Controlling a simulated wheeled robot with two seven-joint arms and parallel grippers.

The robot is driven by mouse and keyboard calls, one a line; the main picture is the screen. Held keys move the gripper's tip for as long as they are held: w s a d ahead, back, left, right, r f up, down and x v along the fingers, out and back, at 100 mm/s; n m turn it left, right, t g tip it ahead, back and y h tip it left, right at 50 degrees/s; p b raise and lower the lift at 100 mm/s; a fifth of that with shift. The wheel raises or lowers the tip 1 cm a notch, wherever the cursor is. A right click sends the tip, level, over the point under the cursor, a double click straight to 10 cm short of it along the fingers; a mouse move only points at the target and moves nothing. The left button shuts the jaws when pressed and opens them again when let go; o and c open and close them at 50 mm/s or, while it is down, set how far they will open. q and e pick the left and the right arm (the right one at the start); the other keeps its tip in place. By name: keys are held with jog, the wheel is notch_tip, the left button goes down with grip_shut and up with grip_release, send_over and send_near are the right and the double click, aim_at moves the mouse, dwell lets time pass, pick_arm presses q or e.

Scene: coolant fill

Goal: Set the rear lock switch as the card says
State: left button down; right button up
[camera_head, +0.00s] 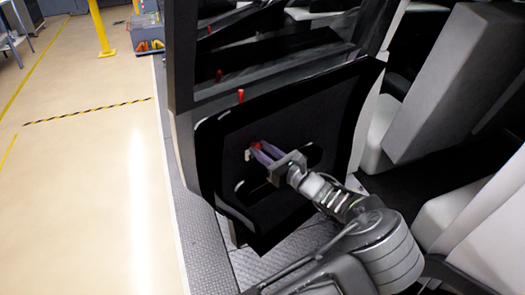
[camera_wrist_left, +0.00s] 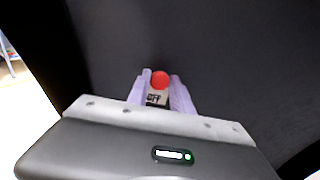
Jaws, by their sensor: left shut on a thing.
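The rear lock switch, with a red round knob (camera_wrist_left: 160,80), is on the dark inner door panel (camera_head: 225,150). Below the knob in the left wrist view is a pale label (camera_wrist_left: 155,97) that appears to read OFF. My left gripper (camera_head: 258,148) reaches the panel, with its pale purple fingers on either side of the knob, shut on it. In the head view the red knob shows only as a small patch between the fingertips. A small white piece (camera_head: 247,155) is beside them. The card is not seen. My right gripper is not in view.
A red lock pin (camera_head: 240,96) stands on the door's top edge. Light seats (camera_head: 445,85) are to the right. A ridged grey sill (camera_head: 215,235) runs below the door. The pale floor (camera_head: 85,190) at left is open, with a yellow post (camera_head: 100,28) behind.

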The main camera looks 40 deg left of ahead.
pick_arm(q)
jog(key=c, duration=1.2)
grip_release()
jog(key=shift+r, duration=0.2)
jog(key=shift+o, duration=0.2)
jog(key=b+v, duration=0.1)
jog(key=v, duration=0.6)
jog(key=shift+d+b, duration=0.35)
jog(key=shift+d, duration=0.05)
